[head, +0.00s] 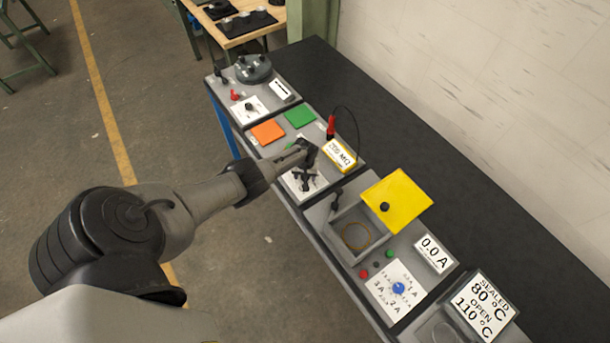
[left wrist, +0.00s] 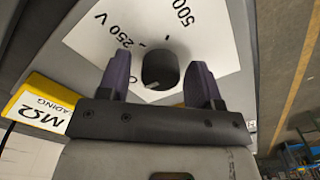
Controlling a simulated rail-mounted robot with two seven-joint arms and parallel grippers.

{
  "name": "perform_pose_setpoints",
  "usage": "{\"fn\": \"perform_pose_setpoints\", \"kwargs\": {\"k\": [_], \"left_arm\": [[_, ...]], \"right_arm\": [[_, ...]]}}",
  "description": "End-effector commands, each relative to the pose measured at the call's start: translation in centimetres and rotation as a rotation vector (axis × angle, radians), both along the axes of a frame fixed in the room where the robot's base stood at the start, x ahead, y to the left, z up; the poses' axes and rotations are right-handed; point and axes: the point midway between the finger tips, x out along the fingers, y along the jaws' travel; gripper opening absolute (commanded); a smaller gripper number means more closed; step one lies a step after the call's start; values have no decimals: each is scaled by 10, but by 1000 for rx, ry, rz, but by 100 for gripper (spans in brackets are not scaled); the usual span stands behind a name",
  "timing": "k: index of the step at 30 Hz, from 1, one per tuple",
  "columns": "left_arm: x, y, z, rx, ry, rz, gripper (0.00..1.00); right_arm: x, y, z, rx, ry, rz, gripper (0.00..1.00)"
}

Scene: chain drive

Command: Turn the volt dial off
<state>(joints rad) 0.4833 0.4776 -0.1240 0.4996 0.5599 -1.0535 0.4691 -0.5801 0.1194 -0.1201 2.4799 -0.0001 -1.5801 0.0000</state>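The volt dial is a black round knob (left wrist: 160,68) on a white plate (left wrist: 85,40) printed "250 V" and "500" in the left wrist view. A pale mark on the knob points to the lower left there, away from both labels. My left gripper (left wrist: 160,72) is open, with one dark finger on each side of the knob. I see gaps between fingers and knob; contact is not clear. In the head view my left gripper (head: 305,172) is over the dial's white plate (head: 291,186) and mostly hides the knob. My right gripper is not in view.
A yellow meter reading "MΩ" (head: 340,155) stands close beside the dial, with a red probe (head: 331,127) behind it. Orange (head: 267,132) and green (head: 300,117) pads lie on the same panel. An open box with a yellow lid (head: 410,195) is on the neighbouring panel.

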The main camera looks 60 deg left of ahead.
Motion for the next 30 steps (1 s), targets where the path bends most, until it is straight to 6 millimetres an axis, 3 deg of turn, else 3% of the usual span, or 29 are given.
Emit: {"fn": "perform_pose_setpoints", "kwargs": {"k": [11,20,30], "left_arm": [[-1,0,7,0,1,-1,63],[-1,1,60,2,0,-3,63],[-1,0,112,2,-1,-2,63]], "right_arm": [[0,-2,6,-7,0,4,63],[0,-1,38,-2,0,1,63],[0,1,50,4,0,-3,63]]}}
